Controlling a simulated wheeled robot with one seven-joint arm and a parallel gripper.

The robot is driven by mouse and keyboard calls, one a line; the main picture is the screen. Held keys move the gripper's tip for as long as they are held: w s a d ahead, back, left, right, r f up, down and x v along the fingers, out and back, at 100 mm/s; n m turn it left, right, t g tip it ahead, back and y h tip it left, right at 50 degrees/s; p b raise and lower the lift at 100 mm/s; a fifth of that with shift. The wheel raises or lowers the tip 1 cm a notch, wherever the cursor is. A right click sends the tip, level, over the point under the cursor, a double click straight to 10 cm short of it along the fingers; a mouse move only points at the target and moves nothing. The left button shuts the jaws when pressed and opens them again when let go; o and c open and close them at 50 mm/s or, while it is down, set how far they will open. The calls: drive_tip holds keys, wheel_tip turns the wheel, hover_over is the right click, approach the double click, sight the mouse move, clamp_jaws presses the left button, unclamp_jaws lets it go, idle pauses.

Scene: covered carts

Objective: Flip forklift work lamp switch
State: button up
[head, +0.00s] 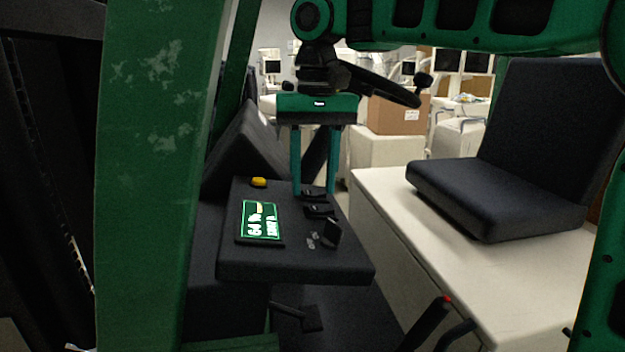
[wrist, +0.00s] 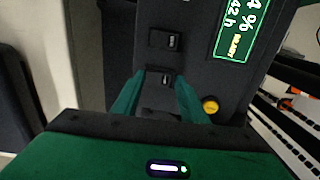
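A dark console (head: 290,262) carries a row of small black rocker switches along its right side. The far switch (head: 314,193) is between or just under the fingertips of my gripper (head: 313,188). A second switch (head: 319,211) sits just nearer. In the wrist view, one switch (wrist: 162,79) lies between the two green fingers of my gripper (wrist: 160,74), and another switch (wrist: 165,40) is above it. The fingers are apart, with a clear gap between them. I cannot tell whether they touch the switch. No label readable here names the work lamp.
A lit green display (head: 261,221) and a yellow button (head: 259,182) are on the console's left. A black lever-like part (head: 332,233) rises near its right edge. The steering wheel (head: 385,85) is behind. A green post (head: 150,180) stands left; a seat (head: 500,200) is right.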

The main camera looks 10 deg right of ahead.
drive_tip(key=shift+d+f, duration=0.15)
drive_tip(key=shift+f, duration=0.1)
idle(0.3)
drive_tip(key=c, duration=0.8)
drive_tip(key=shift+o, duration=0.2)
drive_tip(key=shift+w+d+f+y, duration=0.1)
drive_tip(key=shift+w+f+y, duration=0.1)
drive_tip(key=shift+y, duration=0.2)
drive_tip(key=shift+d+y, duration=0.2)
drive_tip(key=shift+y, duration=0.3)
drive_tip(key=shift+s+d+y, duration=0.1)
drive_tip(key=shift+d+y, duration=0.05)
drive_tip(key=shift+y, duration=0.45)
drive_tip(key=shift+s+d+y, duration=0.1)
drive_tip(key=shift+d+y, duration=0.05)
drive_tip(key=shift+y, duration=0.45)
